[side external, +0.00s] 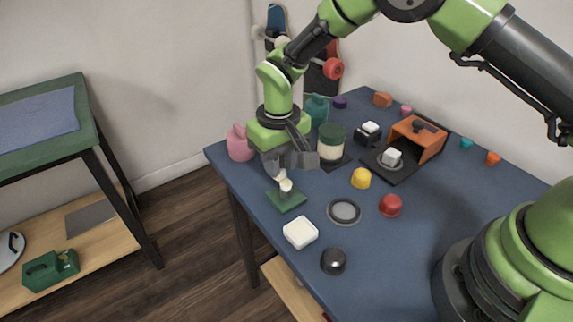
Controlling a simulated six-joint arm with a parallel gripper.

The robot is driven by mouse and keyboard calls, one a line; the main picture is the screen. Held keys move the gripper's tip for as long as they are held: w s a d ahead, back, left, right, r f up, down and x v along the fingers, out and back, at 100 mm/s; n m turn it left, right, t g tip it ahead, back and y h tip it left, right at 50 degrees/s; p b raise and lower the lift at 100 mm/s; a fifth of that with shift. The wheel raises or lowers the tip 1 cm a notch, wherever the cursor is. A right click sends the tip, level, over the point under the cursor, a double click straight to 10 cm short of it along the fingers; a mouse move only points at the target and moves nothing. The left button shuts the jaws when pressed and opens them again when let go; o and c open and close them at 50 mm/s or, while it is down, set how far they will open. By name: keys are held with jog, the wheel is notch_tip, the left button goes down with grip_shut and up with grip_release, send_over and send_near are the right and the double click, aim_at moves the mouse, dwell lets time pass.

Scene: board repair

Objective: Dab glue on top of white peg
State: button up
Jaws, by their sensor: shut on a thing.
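A short white peg (286,186) stands upright on a small green square plate (287,201) near the table's left edge. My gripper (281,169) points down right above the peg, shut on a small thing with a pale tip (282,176). Most of the held thing is hidden between the fingers, so I cannot tell its full shape. Its pale tip is at or just above the peg's top; I cannot tell whether they touch. A jar with a dark green lid and cream body (331,146) stands behind and to the right of my gripper.
On the blue table (430,220) are a pink bottle (239,144), a white block (301,233), a black knob (333,261), a grey ring (344,211), a yellow piece (361,178), a red piece (390,205) and an orange device (416,138). The front right is clear.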

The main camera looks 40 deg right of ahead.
jog(key=s, duration=0.4)
jog(key=shift+s, duration=0.1)
notch_tip(320, 180, up, 8)
dwell(0.5)
dwell(0.6)
